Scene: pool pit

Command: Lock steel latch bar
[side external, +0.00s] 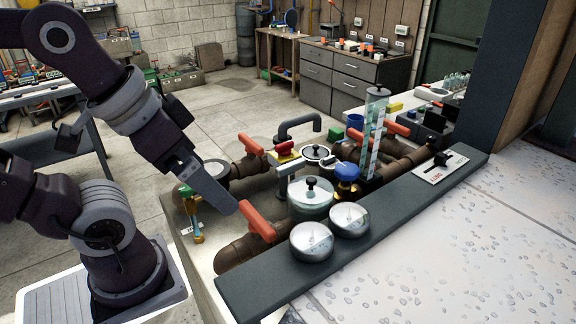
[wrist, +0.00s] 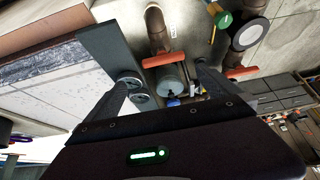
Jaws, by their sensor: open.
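The latch (side external: 441,167) is a dark sliding bar with a small upright knob on a white plate with red marking. It sits on the dark ledge at the right of the side external view. I cannot tell from its small size whether the bar is locked. I cannot make it out in the wrist view. My gripper (side external: 232,206) is at the left end of the pit, far from the latch, pointing down and right, close to an orange valve handle (side external: 257,222). In the wrist view my gripper (wrist: 165,85) has its fingers spread apart with nothing held between them.
Brown pipes with orange handles, a glass-lidded pot (side external: 311,197), two round gauges (side external: 312,241), a blue-topped knob (side external: 347,174) and a tall clear tube (side external: 373,130) crowd the space between my gripper and the latch. The dark ledge (side external: 400,195) runs along the front.

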